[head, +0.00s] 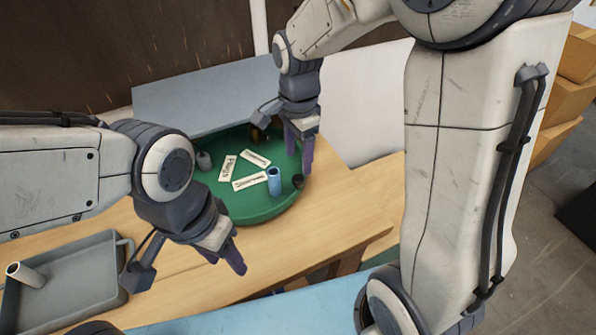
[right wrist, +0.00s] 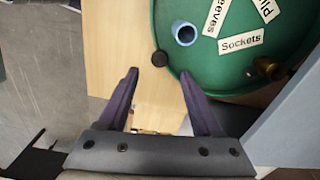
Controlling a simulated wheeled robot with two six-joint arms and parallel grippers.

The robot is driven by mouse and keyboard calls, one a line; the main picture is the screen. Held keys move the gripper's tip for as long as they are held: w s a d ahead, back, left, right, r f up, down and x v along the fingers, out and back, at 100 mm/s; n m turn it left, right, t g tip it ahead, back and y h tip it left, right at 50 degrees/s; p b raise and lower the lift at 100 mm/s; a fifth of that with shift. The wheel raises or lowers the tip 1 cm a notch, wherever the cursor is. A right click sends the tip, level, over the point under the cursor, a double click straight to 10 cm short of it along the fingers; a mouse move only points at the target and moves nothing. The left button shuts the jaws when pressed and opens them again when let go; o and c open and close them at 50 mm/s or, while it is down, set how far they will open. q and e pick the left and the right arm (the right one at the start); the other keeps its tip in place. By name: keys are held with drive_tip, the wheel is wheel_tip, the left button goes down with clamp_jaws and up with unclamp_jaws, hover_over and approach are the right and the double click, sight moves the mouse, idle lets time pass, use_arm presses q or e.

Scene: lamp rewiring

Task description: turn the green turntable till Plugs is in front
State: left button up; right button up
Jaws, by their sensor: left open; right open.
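The green turntable (head: 225,200) stands on the wooden table, with three white labels on top. The Plugs label (head: 228,167) is on its left side in the head view. The Sleeves label (head: 250,181) lies nearest me; the Sockets label (head: 255,158) lies toward the back right. A dark round knob (head: 298,181) sits at the right rim; it also shows in the right wrist view (right wrist: 160,58). My right gripper (head: 299,155) is open, its fingertips near the knob, apparently not touching it. My left gripper (head: 223,260) is open and empty in front of the turntable.
A blue cup (head: 274,180) stands on the turntable near the knob. A brass part (right wrist: 265,67) and a grey part (head: 204,160) also sit on it. A grey tray (head: 75,297) holding a pale tube (head: 25,274) is at front left. A grey panel (head: 190,98) stands behind.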

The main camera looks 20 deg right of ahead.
sight(298, 178)
wheel_tip(298, 178, down, 6)
drive_tip(key=shift+f, duration=0.25)
drive_tip(key=shift+c, duration=0.3)
clamp_jaws()
idle(1.2)
